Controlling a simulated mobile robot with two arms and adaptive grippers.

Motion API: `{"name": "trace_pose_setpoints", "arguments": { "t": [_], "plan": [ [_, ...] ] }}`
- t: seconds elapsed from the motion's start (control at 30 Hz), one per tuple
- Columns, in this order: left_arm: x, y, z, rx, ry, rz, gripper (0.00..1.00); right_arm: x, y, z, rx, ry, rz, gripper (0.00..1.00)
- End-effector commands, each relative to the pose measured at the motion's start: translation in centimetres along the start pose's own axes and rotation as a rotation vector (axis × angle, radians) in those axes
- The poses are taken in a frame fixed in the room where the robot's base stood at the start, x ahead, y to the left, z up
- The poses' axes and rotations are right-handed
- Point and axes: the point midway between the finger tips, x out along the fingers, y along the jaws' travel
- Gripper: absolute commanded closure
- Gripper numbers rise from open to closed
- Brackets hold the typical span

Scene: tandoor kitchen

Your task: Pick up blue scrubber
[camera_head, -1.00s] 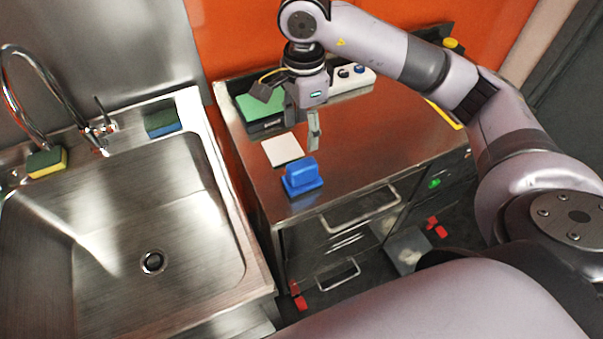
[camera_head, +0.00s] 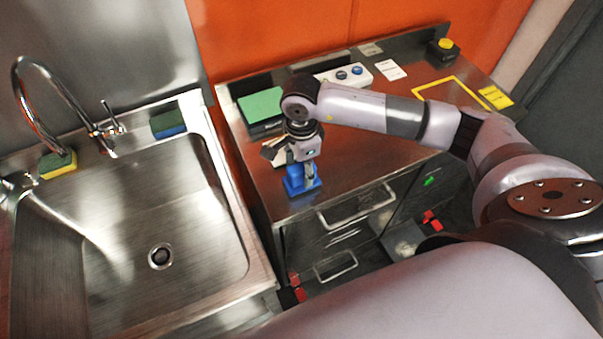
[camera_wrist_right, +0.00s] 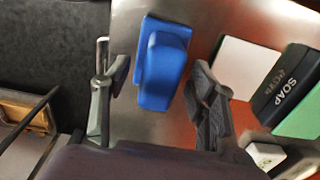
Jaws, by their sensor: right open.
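The blue scrubber (camera_head: 302,183) stands on the metal counter near its front left edge, its handle upward. My right gripper (camera_head: 300,176) is over it, with its fingers pointing down and partly covering it in the head view. In the right wrist view the blue scrubber (camera_wrist_right: 162,65) lies between the two open fingers of the right gripper (camera_wrist_right: 160,95), slightly ahead of the tips. Gaps show on both sides of it, so it is not gripped. My left gripper is not in view.
A white square (camera_wrist_right: 247,68) and a black soap box with a green top (camera_head: 262,106) lie behind the scrubber. A socket strip (camera_head: 345,75) stands at the back. The sink (camera_head: 120,235) is at left, with two green sponges on its rim.

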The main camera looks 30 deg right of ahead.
Motion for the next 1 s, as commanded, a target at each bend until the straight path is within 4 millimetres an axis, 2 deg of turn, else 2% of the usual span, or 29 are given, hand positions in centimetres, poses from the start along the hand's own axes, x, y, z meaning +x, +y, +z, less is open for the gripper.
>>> {"name": "trace_pose_setpoints", "arguments": {
  "t": [0.17,0.9,1.0],
  "plan": [
    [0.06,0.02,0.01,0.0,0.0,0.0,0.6,0.05,0.0,0.02,0.0,0.0,0.0,0.47],
    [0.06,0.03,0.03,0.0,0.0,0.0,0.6,-0.02,-0.01,0.02,0.0,0.0,0.0,0.97],
    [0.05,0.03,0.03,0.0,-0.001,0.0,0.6,-0.04,-0.03,0.02,0.0,-0.001,-0.001,1.0]
  ]
}}
